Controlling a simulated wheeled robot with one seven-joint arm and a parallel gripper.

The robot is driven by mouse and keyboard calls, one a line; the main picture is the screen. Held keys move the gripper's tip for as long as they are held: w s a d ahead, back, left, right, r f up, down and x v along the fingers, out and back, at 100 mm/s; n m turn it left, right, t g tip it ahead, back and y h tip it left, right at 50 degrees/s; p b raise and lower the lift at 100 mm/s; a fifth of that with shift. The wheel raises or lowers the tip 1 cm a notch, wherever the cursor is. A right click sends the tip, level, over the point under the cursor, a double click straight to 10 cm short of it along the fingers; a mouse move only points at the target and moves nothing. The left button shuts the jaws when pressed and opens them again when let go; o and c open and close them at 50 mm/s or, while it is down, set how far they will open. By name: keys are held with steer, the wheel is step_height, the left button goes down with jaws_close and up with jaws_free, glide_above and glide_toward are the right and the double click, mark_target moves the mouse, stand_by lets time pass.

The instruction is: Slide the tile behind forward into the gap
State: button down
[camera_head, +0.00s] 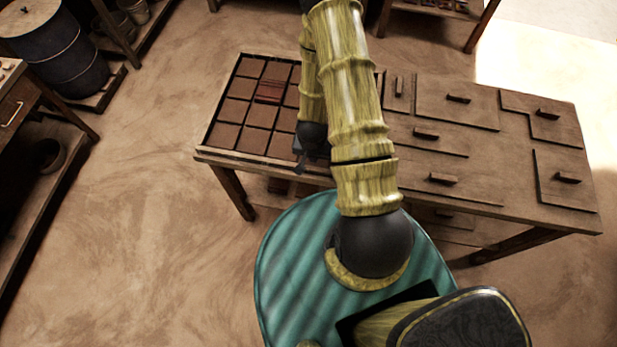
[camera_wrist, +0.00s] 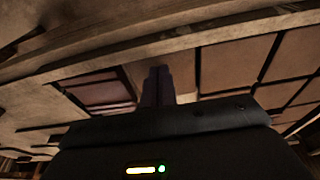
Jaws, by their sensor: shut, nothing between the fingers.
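Brown square tiles (camera_head: 262,115) lie in rows in a wooden tray (camera_head: 222,157) on the left part of the table. One tile (camera_head: 270,92) is darker red than the others. My gripper (camera_head: 306,163) is at the tray's front edge, right of the visible tiles, and my arm hides the tray's right side. In the wrist view my shut, empty fingers (camera_wrist: 158,86) point down between brown tiles (camera_wrist: 230,64) on the right and a reddish panel (camera_wrist: 102,92) on the left. I cannot make out the gap clearly, nor whether the fingers touch a tile.
The table's right part (camera_head: 480,150) carries several raised wooden panels with small handles. A dark barrel (camera_head: 55,50) stands at the upper left. A workbench (camera_head: 25,105) is at the left edge. The floor (camera_head: 140,200) left of the table is clear.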

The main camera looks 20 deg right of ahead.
steer(key=s+a+b, duration=0.1)
steer(key=s+a, duration=0.4)
steer(key=s, duration=0.2)
steer(key=shift+s+b, duration=0.15)
steer(key=shift+b, duration=0.2)
steer(key=shift+r, duration=0.1)
steer(key=w+a+r+n+t+y, duration=0.1)
steer(key=w+r+n, duration=0.35)
steer(key=r, duration=0.95)
step_height(320, 180, up, 15)
steer(key=s+n, duration=0.2)
steer(key=s, duration=0.1)
steer(key=shift+d, duration=0.35)
steer(key=shift+w, duration=0.1)
